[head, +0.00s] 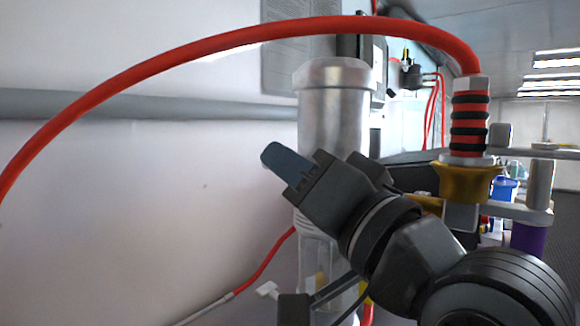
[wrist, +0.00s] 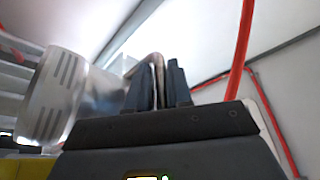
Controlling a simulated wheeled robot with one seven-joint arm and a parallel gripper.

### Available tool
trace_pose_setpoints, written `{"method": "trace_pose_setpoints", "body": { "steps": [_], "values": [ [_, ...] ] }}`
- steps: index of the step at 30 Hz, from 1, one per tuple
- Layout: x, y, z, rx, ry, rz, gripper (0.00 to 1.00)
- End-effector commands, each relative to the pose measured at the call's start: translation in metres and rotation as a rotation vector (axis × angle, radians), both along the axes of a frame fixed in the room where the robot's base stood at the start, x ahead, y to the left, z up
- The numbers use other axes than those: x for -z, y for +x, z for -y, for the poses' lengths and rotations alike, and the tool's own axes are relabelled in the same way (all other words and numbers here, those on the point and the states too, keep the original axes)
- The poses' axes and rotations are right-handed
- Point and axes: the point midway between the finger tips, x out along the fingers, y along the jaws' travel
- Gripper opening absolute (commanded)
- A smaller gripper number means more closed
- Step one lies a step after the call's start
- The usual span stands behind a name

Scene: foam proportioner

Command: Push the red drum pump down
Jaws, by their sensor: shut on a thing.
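The red drum pump (head: 470,125) stands upright at the right of the head view, with black rings and a red hose (head: 300,30) leaving its top. It sits in a brass-coloured fitting (head: 468,182). My gripper (head: 283,163) is left of and apart from the pump, in front of a silver cylinder (head: 345,115). In the wrist view my gripper's dark fingers (wrist: 160,88) are shut on a thin grey-brown part (wrist: 151,66). What this part belongs to is unclear, and it is hidden in the head view.
A ribbed silver cylinder (wrist: 62,95) stands left of the fingers in the wrist view, and a red hose (wrist: 240,50) passes right of them. Grey brackets (head: 515,210) stick out at the right. The pale wall (head: 130,190) on the left is mostly bare.

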Motion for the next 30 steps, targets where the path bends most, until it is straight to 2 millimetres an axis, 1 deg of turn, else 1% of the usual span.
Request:
{"method": "trace_pose_setpoints", "body": {
  "steps": [13,17,20,27,30],
  "values": [
    [-0.001,-0.001,0.0,-0.001,0.0,0.002,0.0],
    [0.006,-0.001,0.0,0.0,0.0,0.002,0.0],
    [0.018,0.0,0.0,-0.001,0.001,0.0,0.0],
    [0.065,0.0,0.0,0.001,0.0,-0.002,0.0],
    [0.082,0.0,0.0,0.001,-0.001,-0.003,0.0]
  ]
}}
